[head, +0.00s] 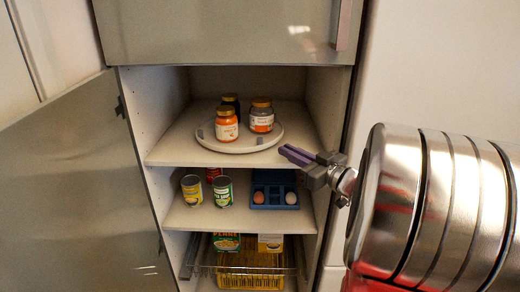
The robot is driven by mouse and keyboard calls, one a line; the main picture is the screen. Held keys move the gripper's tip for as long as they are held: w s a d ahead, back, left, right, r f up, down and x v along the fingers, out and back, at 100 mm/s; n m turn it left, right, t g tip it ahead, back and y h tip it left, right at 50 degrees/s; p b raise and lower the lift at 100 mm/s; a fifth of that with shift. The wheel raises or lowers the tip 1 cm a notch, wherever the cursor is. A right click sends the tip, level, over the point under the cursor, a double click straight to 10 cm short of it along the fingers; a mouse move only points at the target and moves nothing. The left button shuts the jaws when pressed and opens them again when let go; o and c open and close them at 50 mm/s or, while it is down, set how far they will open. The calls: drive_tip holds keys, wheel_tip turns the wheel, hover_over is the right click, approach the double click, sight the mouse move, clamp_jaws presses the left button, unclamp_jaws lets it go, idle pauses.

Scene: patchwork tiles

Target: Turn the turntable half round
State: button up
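The turntable (238,148) is a round, pale disc on the upper shelf of the open cabinet. Several jars stand on it: an orange jar (227,128) at the front, another orange-brown jar (262,119) at the right, and a dark jar (231,101) partly hidden behind. Small grey tabs (260,141) show near its rim. My gripper (283,151) has purple fingers lying close together, apparently shut with nothing between them. Its tips point left, near the right front rim of the turntable. I cannot tell whether they touch it.
The lower shelf holds cans (222,190) and a blue egg box (273,194) with eggs. A yellow wire basket (250,276) with packets is at the bottom. The cabinet door (80,190) stands open at left. The right cabinet wall (326,130) is close to my gripper.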

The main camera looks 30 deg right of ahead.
drive_tip(key=w+h, duration=0.1)
drive_tip(key=a+r+h, duration=0.1)
drive_tip(key=w+r+m+h, duration=0.1)
drive_tip(key=shift+w+a+r+h, duration=0.15)
drive_tip(key=shift+w+a+h, duration=0.1)
drive_tip(key=shift+w+h, duration=0.1)
clamp_jaws()
drive_tip(key=s+a+f+g, duration=0.3)
drive_tip(key=s+a+g, duration=0.1)
drive_tip(key=s+a, duration=0.3)
drive_tip(key=s+a+f+g+y, duration=0.1)
drive_tip(key=s+a+f+g, duration=0.3)
drive_tip(key=s+a, duration=0.3)
drive_tip(key=s+a+f+m+g, duration=0.1)
drive_tip(key=s+a+f+g, duration=0.2)
drive_tip(key=s+a, duration=0.5)
drive_tip(key=a, duration=0.5)
drive_tip(key=shift+a+f+g, duration=0.3)
drive_tip(key=shift+a+g, duration=0.1)
drive_tip(key=shift+y, duration=0.25)
